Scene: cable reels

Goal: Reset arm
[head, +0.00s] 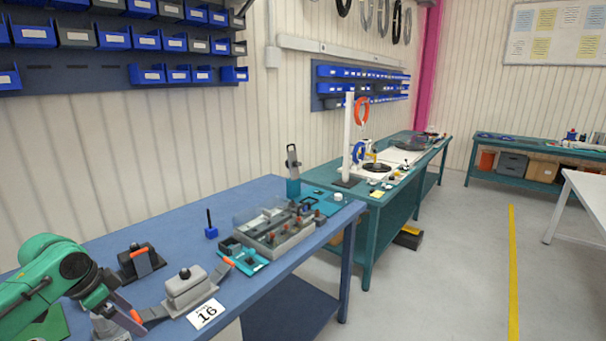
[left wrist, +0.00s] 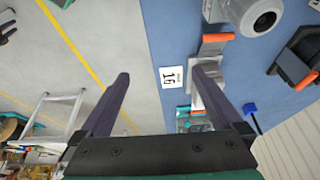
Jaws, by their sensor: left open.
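My left arm (head: 45,285) is green and comes in from the lower left of the head view. My left gripper (head: 112,303) has dark fingers and is over the near left part of the blue table (head: 140,228). In the left wrist view its two fingers (left wrist: 165,73) are wide apart with nothing between them. A white card marked 16 (head: 206,313) lies on the table; it shows beyond the finger gap in the left wrist view (left wrist: 171,77). My right gripper is not in view.
A grey fixture (head: 190,290) and a dark fixture with an orange handle (head: 140,262) stand near the gripper. A grey tray of parts (head: 275,235) is farther along. Green benches (head: 385,210) stand beyond.

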